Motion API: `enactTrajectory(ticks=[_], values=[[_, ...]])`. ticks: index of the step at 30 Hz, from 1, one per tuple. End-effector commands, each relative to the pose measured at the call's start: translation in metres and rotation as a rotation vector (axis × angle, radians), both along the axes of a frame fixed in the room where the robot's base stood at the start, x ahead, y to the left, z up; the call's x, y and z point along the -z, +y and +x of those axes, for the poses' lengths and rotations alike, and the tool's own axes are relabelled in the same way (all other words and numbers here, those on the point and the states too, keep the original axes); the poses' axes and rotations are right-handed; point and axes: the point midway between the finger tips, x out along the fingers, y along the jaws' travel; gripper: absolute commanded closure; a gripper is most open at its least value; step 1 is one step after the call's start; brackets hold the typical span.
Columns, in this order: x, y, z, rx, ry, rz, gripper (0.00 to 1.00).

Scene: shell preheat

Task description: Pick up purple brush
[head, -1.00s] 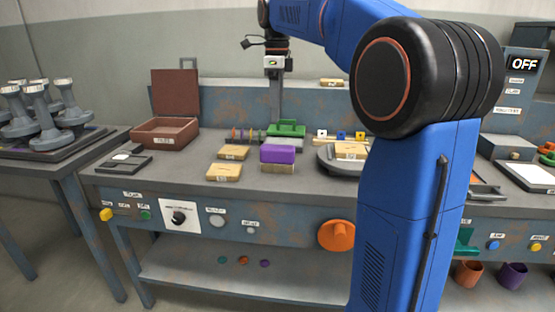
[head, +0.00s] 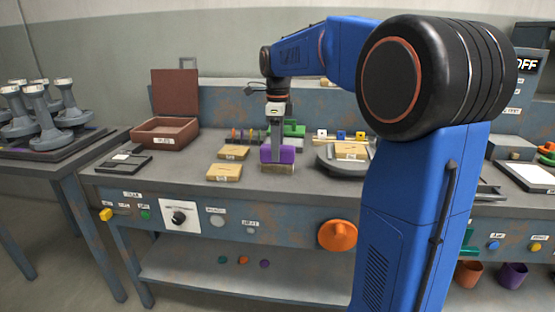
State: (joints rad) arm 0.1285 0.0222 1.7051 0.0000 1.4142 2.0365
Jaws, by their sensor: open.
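The purple brush (head: 286,155) stands on the workbench, a purple block on top of a tan base. My gripper (head: 276,153) points straight down over it. Its fingers reach down in front of and around the purple part. The gripper is open, and part of the brush is hidden behind the fingers. I cannot tell whether the fingers touch the brush.
Tan blocks (head: 225,171) lie on the bench to the left. A green object (head: 294,129) stands right behind the gripper. A round grey plate (head: 325,157) with a tan block is close on the right. An open brown box (head: 165,133) stands at the left.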

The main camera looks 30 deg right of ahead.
Motion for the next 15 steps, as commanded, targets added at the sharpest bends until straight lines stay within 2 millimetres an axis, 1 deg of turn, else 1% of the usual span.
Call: enactTrajectory(ticks=[3, 10, 11, 12, 14, 15], values=[[0.0073, 0.0001, -0.0003, 0.000, 0.001, 0.001, 0.42], [0.0079, 0.0001, -0.0001, 0.000, 0.000, 0.000, 0.42], [0.0078, 0.0001, -0.0001, 0.000, 0.000, 0.000, 0.49], [0.0078, 0.0001, 0.0000, 0.000, 0.000, 0.000, 0.59], [0.0078, 0.0001, 0.0000, 0.000, 0.000, 0.000, 0.73], [0.0077, 0.0001, 0.0000, 0.000, 0.000, 0.000, 0.83]])
